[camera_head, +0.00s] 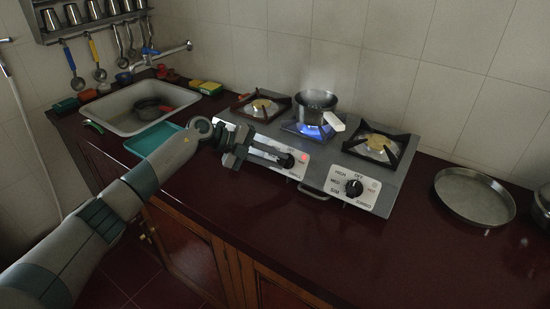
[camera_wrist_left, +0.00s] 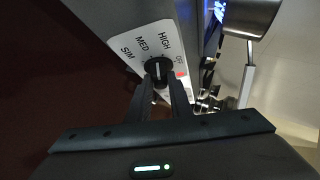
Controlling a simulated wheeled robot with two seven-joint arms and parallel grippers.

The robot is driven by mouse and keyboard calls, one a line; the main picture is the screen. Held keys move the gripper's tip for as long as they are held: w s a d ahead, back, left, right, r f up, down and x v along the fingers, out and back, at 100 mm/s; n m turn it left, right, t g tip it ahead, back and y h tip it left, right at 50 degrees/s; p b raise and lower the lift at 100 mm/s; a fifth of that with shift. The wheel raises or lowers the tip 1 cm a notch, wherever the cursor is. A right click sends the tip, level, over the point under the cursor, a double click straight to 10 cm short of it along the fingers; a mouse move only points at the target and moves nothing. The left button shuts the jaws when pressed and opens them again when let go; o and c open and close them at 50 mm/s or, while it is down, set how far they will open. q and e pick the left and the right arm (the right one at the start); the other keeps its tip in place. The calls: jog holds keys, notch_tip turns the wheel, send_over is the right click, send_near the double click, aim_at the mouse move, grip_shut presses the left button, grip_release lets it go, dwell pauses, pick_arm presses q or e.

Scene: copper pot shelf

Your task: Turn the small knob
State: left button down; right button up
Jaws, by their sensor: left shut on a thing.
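The small knob (camera_head: 288,161) is a black dial on the left panel of the stove's front. In the left wrist view the knob (camera_wrist_left: 158,70) sits between my fingertips, with a white mark on its face pointing up, near the labels MED and HIGH. My left gripper (camera_head: 281,158) is shut on the knob; its fingers also show in the left wrist view (camera_wrist_left: 159,84). A red light (camera_head: 304,157) glows beside the knob. My right gripper is not in view.
A small pot (camera_head: 315,107) stands over a lit blue flame on the rear middle burner. A larger black knob (camera_head: 353,188) is on the right panel. A handle (camera_head: 314,192) sticks out between the panels. A round metal pan (camera_head: 474,196) lies at right. The front counter is clear.

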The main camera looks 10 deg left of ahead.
pick_arm(q)
jog(key=shift+r+m+g+y, duration=0.3)
jog(key=shift+m+y, duration=0.3)
jog(key=shift+m, duration=0.2)
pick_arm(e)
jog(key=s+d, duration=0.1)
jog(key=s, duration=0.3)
pick_arm(q)
jog(key=m+y+b, duration=0.1)
jog(key=m+y, duration=0.2)
jog(key=d+m+y+b, duration=0.1)
jog(key=m+y, duration=0.2)
jog(key=d+m+y+b, duration=0.1)
jog(key=m+y, duration=0.1)
jog(key=m, duration=0.1)
jog(key=shift+r+y+b, duration=0.2)
jog(key=shift+y+b, duration=0.2)
jog(key=shift+s+m, duration=0.1)
jog(key=shift+m, duration=0.2)
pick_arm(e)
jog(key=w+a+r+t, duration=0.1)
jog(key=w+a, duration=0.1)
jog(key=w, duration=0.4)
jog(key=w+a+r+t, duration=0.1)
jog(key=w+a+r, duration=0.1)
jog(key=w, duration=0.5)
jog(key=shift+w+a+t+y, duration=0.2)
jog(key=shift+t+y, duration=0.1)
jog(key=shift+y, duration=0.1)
